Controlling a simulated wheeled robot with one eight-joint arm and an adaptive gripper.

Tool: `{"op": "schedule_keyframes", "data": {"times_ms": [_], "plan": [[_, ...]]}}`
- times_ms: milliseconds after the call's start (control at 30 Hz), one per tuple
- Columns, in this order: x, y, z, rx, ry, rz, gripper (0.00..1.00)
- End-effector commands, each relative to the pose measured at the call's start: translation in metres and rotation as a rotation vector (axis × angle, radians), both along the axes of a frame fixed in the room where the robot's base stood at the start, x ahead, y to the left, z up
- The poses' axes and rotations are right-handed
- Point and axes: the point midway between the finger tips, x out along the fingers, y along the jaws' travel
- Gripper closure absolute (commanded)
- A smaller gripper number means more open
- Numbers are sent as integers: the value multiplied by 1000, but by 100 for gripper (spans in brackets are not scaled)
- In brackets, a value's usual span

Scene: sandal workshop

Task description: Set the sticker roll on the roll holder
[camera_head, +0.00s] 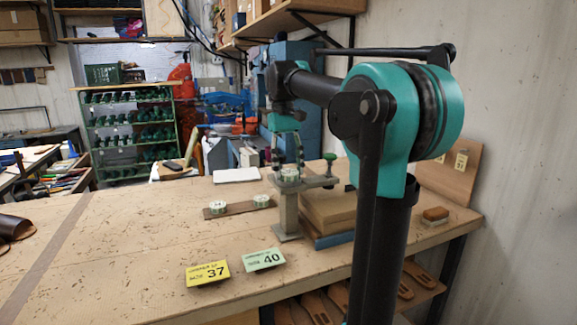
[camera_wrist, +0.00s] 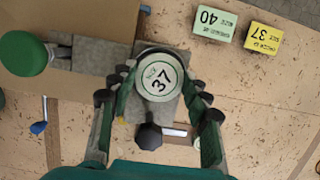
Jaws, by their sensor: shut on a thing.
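The sticker roll (camera_wrist: 158,76), a white disc marked 37 with a pale green rim, sits between the fingers of my gripper (camera_head: 289,166). My gripper is shut on it. In the head view the roll (camera_head: 289,176) is at the top of the grey stand that looks like the roll holder (camera_head: 287,212). In the wrist view the holder's grey arm (camera_wrist: 92,55) shows under and beside the roll, with a green knob (camera_wrist: 22,52) at left and a black knob (camera_wrist: 148,136) below. I cannot tell whether the roll rests on the holder or hovers just above.
Two other rolls (camera_head: 217,207) (camera_head: 261,200) stand on a brown wooden strip (camera_head: 238,208) left of the holder. A yellow 37 card (camera_head: 207,273) and a green 40 card (camera_head: 264,259) are at the front. Stacked boards (camera_head: 328,208) lie right of the holder. The left tabletop is mostly clear.

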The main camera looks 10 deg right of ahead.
Motion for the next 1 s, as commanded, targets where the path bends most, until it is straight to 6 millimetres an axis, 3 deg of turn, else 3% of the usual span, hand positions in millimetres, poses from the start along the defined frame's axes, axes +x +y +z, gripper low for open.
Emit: {"op": "schedule_keyframes", "data": {"times_ms": [200, 233, 300, 633, 1000], "plan": [[0, 0, -4, 0, 0, 0, 81], [0, 0, -4, 0, 0, 0, 49], [0, 0, -4, 0, 0, 0, 44], [1, 0, -1, 0, 0, 0, 44], [8, 2, 24, 0, 0, 0, 44]]}}
